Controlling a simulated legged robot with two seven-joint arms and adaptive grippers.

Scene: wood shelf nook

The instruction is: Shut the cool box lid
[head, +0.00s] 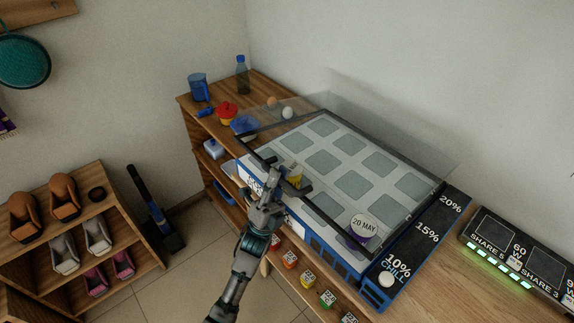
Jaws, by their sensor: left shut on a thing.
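The cool box (322,262), blue and white, stands on the wooden shelf top. Its top shows several grey square compartments under a clear lid with a dark frame (325,217). A clear panel edge rises at the back; I cannot tell how far the lid stands from the box. My left gripper (289,178) is at the box's front edge. It is shut on a small yellow and white thing (295,174), partly hidden by the fingers. My right gripper is not in view.
A blue scale strip (427,238) with a white knob (386,279) lies right of the box, then a dark display panel (515,250). A blue mug (198,87) and bottle (242,75) stand at the back left.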

